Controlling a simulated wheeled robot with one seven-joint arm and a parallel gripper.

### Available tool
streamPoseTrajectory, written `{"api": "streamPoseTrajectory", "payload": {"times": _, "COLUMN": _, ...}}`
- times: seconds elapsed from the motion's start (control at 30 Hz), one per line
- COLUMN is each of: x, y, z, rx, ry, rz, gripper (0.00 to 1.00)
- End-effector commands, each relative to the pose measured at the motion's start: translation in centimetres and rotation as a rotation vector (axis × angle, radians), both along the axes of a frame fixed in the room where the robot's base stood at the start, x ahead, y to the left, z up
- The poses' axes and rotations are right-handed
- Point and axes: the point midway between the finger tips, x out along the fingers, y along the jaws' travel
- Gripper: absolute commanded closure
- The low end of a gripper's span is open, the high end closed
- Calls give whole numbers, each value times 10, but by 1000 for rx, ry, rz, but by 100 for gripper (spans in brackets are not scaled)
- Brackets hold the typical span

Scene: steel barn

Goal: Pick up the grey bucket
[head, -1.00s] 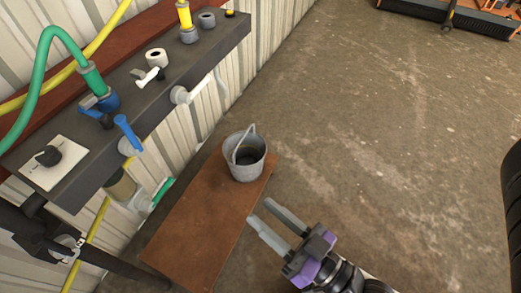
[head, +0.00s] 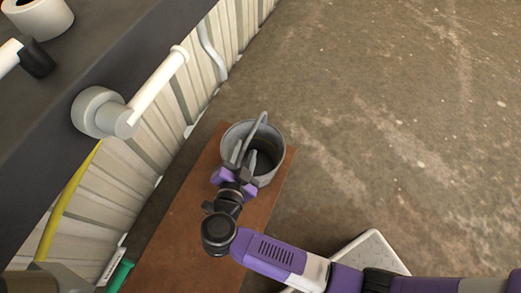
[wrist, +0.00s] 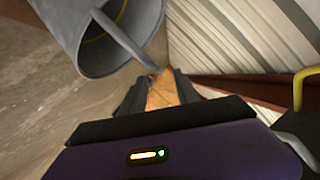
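The grey metal bucket (head: 268,172) stands upright on the brown board, its handle (head: 262,125) raised over the mouth. My gripper (head: 244,157) is at the near left side of the bucket, with its fingers around the lower part of the raised handle. In the wrist view the bucket (wrist: 88,55) fills the upper left, and its handle (wrist: 118,34) runs down to between my fingertips (wrist: 160,80). Contact with the handle cannot be made out.
The brown board (head: 190,240) lies along the corrugated wall (head: 160,140). A dark shelf (head: 60,120) with a white-handled fitting (head: 100,112) juts out at the left, above the board.

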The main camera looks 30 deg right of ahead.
Motion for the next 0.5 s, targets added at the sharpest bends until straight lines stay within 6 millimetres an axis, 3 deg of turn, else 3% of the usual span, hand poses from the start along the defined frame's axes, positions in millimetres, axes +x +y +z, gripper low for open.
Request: {"api": "streamPoseTrajectory", "payload": {"times": 0.5, "x": 36, "y": -38, "z": -22, "rx": 3, "ry": -1, "rz": -2, "gripper": 63}}
